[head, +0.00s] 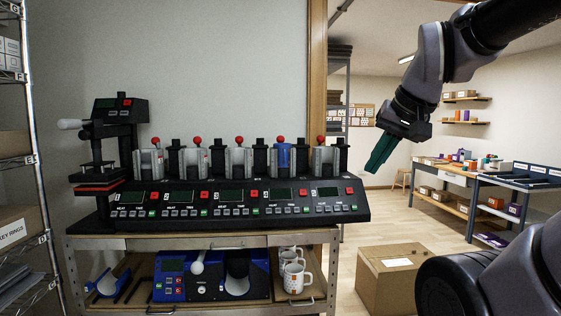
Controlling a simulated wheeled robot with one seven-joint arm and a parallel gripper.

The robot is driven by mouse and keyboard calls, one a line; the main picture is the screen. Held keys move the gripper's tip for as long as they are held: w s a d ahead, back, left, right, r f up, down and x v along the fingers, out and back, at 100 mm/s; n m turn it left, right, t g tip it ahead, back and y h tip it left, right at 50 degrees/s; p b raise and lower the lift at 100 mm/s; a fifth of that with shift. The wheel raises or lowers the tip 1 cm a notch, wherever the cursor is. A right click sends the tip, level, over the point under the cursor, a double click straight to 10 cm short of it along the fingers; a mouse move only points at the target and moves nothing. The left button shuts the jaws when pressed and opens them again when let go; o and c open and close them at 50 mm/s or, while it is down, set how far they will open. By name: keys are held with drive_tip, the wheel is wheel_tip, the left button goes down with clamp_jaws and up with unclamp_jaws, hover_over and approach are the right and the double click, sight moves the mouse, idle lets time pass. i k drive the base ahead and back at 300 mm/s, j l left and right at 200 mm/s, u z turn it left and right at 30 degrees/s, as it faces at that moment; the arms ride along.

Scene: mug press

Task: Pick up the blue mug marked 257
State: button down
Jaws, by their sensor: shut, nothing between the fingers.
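A blue mug-like shape (283,156) sits in one slot of the multi-station mug press (240,200), right of centre. It is partly hidden by the press clamp, and no number can be read on it. My gripper (374,166) hangs in the air right of the press, in front of the doorway. Its teal fingers point down and left, are shut, and hold nothing. It is apart from the press and the blue shape.
The press stands on a cart (190,242). White mugs (297,277) and a blue machine (205,277) sit on its lower shelf. A cardboard box (392,280) stands on the floor at right. A wire rack (30,150) is at left; workbenches (446,178) stand in the room behind.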

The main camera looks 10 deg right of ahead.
sight(283, 148)
drive_tip(key=i+l, duration=0.4)
drive_tip(key=i, duration=0.2)
drive_tip(key=i+l, duration=0.35)
drive_tip(key=i, duration=0.2)
drive_tip(key=u, duration=0.05)
